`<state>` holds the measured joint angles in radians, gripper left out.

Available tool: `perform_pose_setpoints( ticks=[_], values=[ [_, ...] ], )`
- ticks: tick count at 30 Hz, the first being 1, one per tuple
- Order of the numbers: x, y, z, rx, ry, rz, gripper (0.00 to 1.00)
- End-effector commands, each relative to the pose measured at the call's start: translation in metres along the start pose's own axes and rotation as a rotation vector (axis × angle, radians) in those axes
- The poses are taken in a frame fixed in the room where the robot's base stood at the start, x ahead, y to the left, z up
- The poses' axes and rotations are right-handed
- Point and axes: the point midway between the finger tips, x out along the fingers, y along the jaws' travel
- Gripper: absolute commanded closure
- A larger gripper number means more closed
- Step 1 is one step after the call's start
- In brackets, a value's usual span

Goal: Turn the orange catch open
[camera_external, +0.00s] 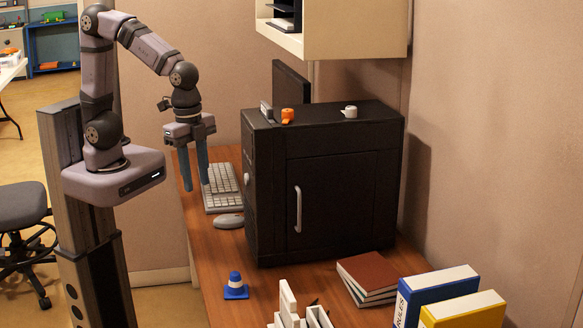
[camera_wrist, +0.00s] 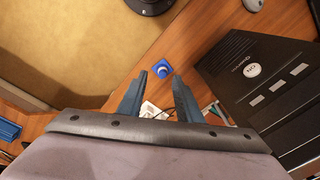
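The orange catch (camera_external: 288,116) is a small knob on top of the black cabinet (camera_external: 345,185), near its left edge. I cannot tell its exact turn angle at this size. It does not show in the wrist view. My gripper (camera_external: 196,182) hangs to the left of the cabinet with its fingers pointing down, over the keyboard side of the desk. It is well apart from the catch, and its fingertips are lower than the cabinet top. In the wrist view the two blue fingers (camera_wrist: 160,80) are spread with nothing between them.
A white knob (camera_external: 350,112) also sits on the cabinet top. A grey handle (camera_external: 298,209) is on its front. A wall cupboard (camera_external: 350,30) hangs above.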

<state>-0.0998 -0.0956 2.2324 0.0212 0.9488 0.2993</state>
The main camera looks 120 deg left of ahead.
Motion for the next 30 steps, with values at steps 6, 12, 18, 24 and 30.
perform_pose_setpoints(
  ticks=[6, 12, 18, 24, 30],
  values=[
    [-0.057, -0.003, -0.005, 0.0, 0.012, -0.004, 0.68],
    [-0.151, -0.006, -0.009, 0.0, 0.014, -0.004, 0.68],
    [-0.219, -0.008, -0.012, 0.001, 0.007, -0.002, 0.68],
    [-0.256, -0.022, -0.021, -0.1, 0.002, -0.02, 0.68],
    [-0.253, -0.084, -0.05, -0.557, 0.047, -0.117, 0.68]
  ],
)
